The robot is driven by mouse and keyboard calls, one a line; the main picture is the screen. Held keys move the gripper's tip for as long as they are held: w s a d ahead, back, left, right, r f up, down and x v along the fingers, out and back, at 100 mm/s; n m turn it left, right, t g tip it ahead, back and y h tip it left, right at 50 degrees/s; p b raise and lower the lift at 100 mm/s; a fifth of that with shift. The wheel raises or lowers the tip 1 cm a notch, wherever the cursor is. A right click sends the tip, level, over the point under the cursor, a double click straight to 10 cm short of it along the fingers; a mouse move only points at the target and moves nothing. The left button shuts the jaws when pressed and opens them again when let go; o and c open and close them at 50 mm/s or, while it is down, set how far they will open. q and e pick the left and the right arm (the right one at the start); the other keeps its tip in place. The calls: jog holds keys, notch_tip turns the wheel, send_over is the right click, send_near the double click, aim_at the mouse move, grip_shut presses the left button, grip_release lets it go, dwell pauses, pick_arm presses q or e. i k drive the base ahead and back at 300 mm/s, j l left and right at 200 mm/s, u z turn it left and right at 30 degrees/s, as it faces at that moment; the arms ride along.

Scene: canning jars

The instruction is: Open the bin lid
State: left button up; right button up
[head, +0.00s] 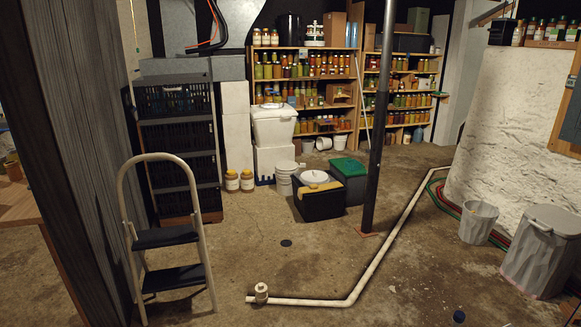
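A grey lidded bin (538,262) stands on the floor at the right edge, beside the white rough wall. Its lid (553,219) lies on top and looks closed, with a small pale tab or handle at its front left. The bin's right side is cut off by the picture's edge. Other lidded containers stand further back: a white tub (273,128), a dark box with a green lid (348,168) and a black box with a tan top (318,203). Neither of my grippers shows in the head view.
An open grey bucket (478,223) stands left of the bin. A white pipe (385,258) runs along the floor, near a dark post (378,130). A step stool (170,240) stands at the left. Jar shelves (300,90) line the back. Floor before the bin is mostly clear.

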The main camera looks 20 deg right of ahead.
aim_at(547, 217)
jog(key=i+z, duration=0.2)
jog(key=i, duration=0.4)
jog(key=i+z, duration=0.2)
jog(key=i, duration=0.4)
jog(key=i+j+z, duration=0.2)
jog(key=i, duration=0.4)
jog(key=i+l+z, duration=0.3)
jog(key=i+z, duration=0.15)
jog(key=i, duration=0.2)
jog(key=i+l+z, duration=0.1)
jog(key=i+z, duration=0.35)
jog(key=i, duration=0.25)
jog(key=i+j+z, duration=0.2)
jog(key=i+z, duration=0.25)
jog(key=i, duration=0.25)
